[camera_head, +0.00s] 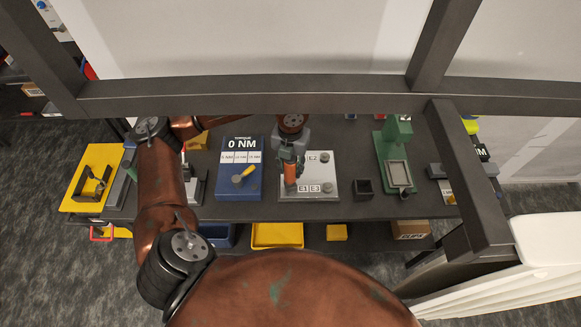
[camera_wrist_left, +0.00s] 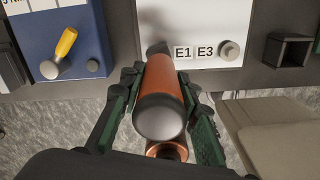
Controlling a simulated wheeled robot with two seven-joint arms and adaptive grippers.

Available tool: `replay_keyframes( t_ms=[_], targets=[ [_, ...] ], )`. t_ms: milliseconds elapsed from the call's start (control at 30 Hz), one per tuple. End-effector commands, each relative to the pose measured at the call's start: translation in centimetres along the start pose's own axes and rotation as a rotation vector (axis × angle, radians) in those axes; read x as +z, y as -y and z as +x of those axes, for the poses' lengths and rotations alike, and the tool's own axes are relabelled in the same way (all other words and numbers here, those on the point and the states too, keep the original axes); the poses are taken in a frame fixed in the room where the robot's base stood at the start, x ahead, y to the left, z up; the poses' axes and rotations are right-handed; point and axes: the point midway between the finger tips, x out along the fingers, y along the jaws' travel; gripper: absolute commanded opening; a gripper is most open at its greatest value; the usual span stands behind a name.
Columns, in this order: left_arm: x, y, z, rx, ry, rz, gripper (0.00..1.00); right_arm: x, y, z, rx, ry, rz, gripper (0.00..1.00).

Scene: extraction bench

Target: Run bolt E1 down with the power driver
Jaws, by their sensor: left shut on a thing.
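My left gripper (camera_head: 290,160) is over the pale bolt plate (camera_head: 306,172) and shut on the orange power driver (camera_head: 290,182). A bolt head (camera_wrist_left: 228,50) shows right of the E3 label (camera_wrist_left: 205,51). My right gripper is not in view.
Left of the plate is a blue torque panel (camera_head: 225,188) reading 0 NM, with a yellow-handled tool (camera_head: 245,173). A small dark open box (camera_head: 364,189) and a green stand (camera_head: 391,140) are to the right.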

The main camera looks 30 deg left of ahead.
Motion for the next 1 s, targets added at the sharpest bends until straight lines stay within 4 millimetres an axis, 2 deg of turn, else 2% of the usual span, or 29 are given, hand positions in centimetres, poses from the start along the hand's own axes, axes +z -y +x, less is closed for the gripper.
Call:
replay_keyframes(
  t_ms=[1000],
  targets=[
    [0.04,0.02,0.36,-0.001,0.002,0.0,0.05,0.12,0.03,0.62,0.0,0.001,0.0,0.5]
  ],
)
